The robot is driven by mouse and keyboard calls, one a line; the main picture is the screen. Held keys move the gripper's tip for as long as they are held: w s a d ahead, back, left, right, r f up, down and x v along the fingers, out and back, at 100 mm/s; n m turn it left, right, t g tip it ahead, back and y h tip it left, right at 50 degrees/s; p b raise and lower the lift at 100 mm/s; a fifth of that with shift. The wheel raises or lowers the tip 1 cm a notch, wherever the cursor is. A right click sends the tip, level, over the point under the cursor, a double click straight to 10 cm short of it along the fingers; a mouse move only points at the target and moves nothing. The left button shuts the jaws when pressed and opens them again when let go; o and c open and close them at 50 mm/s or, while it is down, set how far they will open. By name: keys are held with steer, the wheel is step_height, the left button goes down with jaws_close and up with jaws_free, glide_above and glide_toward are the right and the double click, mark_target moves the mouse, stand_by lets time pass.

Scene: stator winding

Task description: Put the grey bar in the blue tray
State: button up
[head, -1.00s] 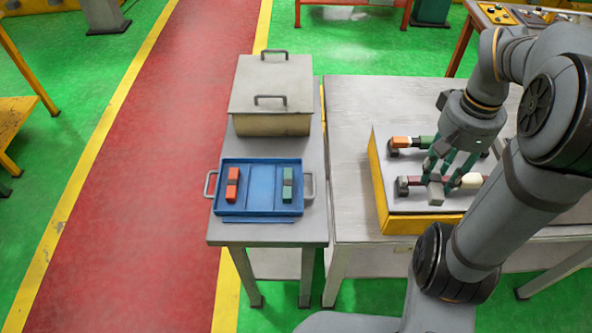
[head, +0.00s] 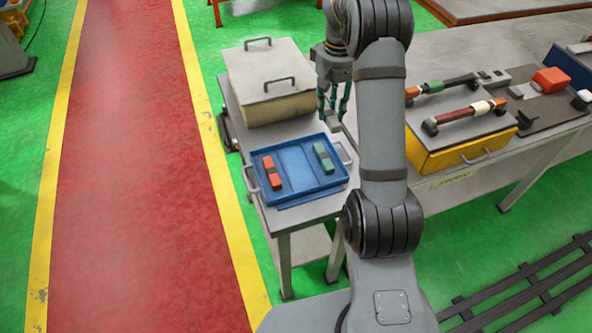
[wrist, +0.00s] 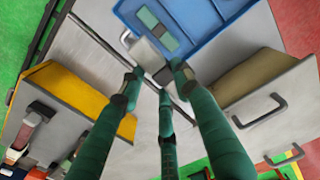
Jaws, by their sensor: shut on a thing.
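My gripper (head: 334,103) is shut on the grey bar (head: 335,127), which hangs below the green fingertips. In the wrist view my gripper (wrist: 158,80) has the bar (wrist: 146,53) between its fingertips, with part of the bar hidden by them. The blue tray (head: 296,168) lies on the small grey table. The bar is held above and just beyond the tray's back right corner in the head view. In the wrist view the tray (wrist: 205,22) is at the top. An orange block (head: 272,173) and a green block (head: 323,157) lie in its left and right compartments; the middle one looks empty.
A lidded metal box (head: 272,82) stands behind the tray. A yellow box (head: 458,150) with two coloured bars on its top stands on the larger table to the right. The tray has raised rims and a handle (head: 252,178) at its left side.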

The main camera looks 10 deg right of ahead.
steer(key=shift+w+d+f, duration=0.1)
steer(key=shift+w+f, duration=0.75)
steer(key=shift+f, duration=0.3)
steer(key=p, duration=0.1)
glide_above(300, 168)
step_height(300, 168, down, 7)
steer(key=shift+d+r, duration=0.1)
steer(key=shift+s+f+p, duration=0.1)
steer(key=shift+f+p, duration=0.2)
steer(key=shift+p, duration=0.05)
step_height(300, 168, down, 4)
steer(key=shift+r+p, duration=0.25)
steer(key=shift+p, duration=0.25)
steer(key=shift+f+b, duration=0.25)
steer(key=shift+b, duration=0.05)
steer(key=o, duration=1.3)
steer(key=shift+r, duration=0.1)
steer(key=shift+c, duration=0.2)
